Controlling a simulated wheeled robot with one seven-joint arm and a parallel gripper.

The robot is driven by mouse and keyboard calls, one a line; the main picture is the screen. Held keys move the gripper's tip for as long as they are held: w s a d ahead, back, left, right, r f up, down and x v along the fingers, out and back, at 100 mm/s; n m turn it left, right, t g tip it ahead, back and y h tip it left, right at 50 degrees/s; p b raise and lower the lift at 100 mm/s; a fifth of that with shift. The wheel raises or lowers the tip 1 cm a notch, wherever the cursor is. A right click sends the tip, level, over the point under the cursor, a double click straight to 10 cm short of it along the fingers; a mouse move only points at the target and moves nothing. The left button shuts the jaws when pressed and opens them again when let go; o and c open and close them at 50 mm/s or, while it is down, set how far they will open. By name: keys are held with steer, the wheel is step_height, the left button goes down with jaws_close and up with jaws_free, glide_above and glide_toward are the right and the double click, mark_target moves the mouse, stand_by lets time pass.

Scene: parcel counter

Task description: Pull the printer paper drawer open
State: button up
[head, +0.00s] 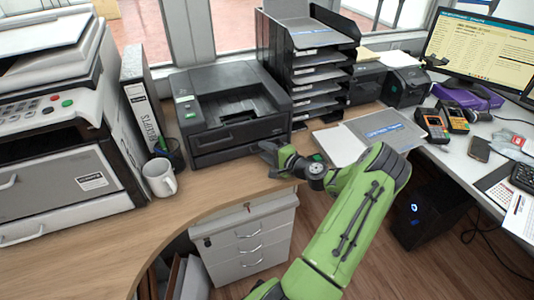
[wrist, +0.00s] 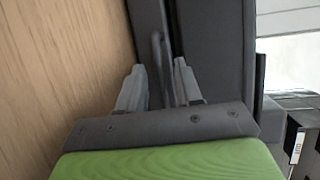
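The black printer (head: 229,105) stands on the wooden counter in the head view, left of the tray stack. Its paper drawer (head: 222,154) is the low front panel and looks closed. My gripper (head: 270,153) is low at the right end of the drawer front. In the wrist view my gripper (wrist: 160,70) has its two fingers spread, with a thin dark bar (wrist: 157,48), apparently the drawer handle, between their tips. Gaps show on both sides of the bar. The handle is hard to make out in the head view.
A white mug (head: 159,178) and a dark pen cup (head: 171,153) stand left of the printer. A black tray stack (head: 318,75) rises at its right. Papers (head: 340,145) lie right of my gripper. The counter's curved front edge runs below.

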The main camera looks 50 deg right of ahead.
jaws_close()
stand_by(1.4)
